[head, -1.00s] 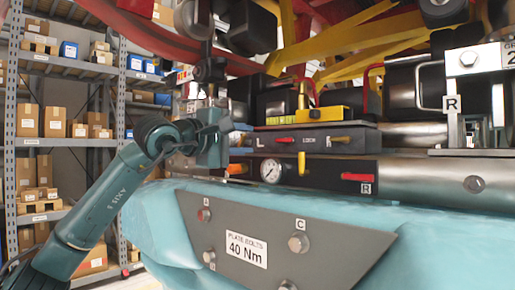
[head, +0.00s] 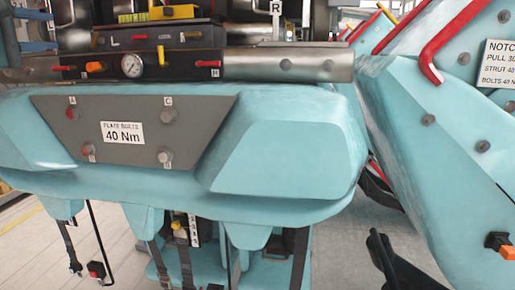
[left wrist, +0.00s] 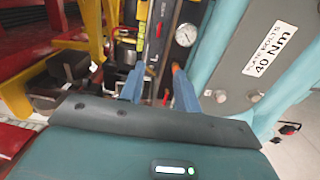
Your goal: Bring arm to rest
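My left gripper (left wrist: 157,78) shows in the left wrist view with two blue fingers apart and nothing between them. It is in front of the dark control panel of the coaster car, near the white pressure gauge (left wrist: 187,35). In the head view only a teal part of my left arm shows at the upper left edge; the fingers cannot be made out there. The control panel (head: 190,64) and gauge (head: 133,65) are at the upper left. I cannot make out my right gripper.
Below the panel is a grey bolt plate (head: 195,115) marked 40 Nm on the teal car body (head: 290,150). A teal strut (head: 440,140) with a red handle (head: 440,45) stands at right. Straps hang under the body. Pale floor (head: 335,250) shows below.

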